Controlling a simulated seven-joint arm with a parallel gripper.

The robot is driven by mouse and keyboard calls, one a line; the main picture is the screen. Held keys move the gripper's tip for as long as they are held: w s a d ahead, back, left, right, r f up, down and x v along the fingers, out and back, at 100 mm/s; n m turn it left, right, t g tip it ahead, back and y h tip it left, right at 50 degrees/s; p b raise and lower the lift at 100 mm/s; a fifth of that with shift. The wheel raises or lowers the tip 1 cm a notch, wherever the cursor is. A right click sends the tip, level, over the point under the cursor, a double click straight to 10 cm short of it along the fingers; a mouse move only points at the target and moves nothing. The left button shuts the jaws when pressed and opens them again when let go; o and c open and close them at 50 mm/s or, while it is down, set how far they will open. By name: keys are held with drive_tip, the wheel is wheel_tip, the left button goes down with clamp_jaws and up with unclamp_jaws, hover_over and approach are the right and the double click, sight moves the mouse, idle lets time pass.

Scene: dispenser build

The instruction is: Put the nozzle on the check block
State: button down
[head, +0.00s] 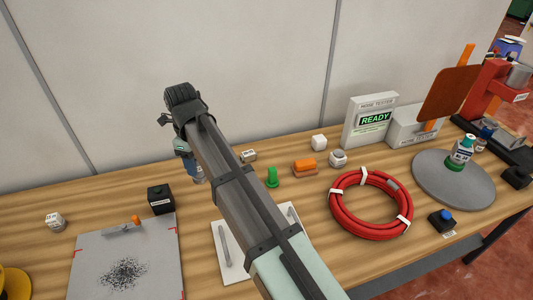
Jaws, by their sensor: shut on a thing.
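My gripper (184,150) is at the end of my arm, above the back left of the table. Its fingers are mostly hidden by the arm. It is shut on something. A blue and whitish piece (195,174) shows just below it, partly behind the arm; I cannot tell whether this is the nozzle. No block is clearly readable as the check block. A black block (160,199) with a white label stands below and left of the gripper. Small white labelled blocks stand at the left (55,221), behind the arm (249,155) and right of centre (338,159).
A green peg-like part (272,178) and an orange piece (305,165) are right of the arm. A red hose coil (343,207), a bottle (461,151) on a grey disc (429,180) and a READY tester (370,121) are farther right. A grey speckled plate (155,252) lies front left.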

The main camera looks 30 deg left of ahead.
drive_tip(key=w+d+r+m, duration=0.1)
drive_tip(key=w+d+m, duration=0.1)
drive_tip(key=w+d, duration=0.6)
drive_tip(key=w+d+r+m, duration=0.1)
drive_tip(key=w+d+m, duration=0.1)
drive_tip(key=w+d, duration=0.65)
wheel_tip(320, 180, up, 4)
drive_tip(key=n, duration=0.4)
hover_over(339, 152)
drive_tip(key=shift+s+f, duration=0.1)
drive_tip(key=shift+f, duration=4.85)
drive_tip(key=shift+f, duration=0.1)
drive_tip(key=shift+c, duration=2.2)
unclamp_jaws()
wheel_tip(339, 152, up, 12)
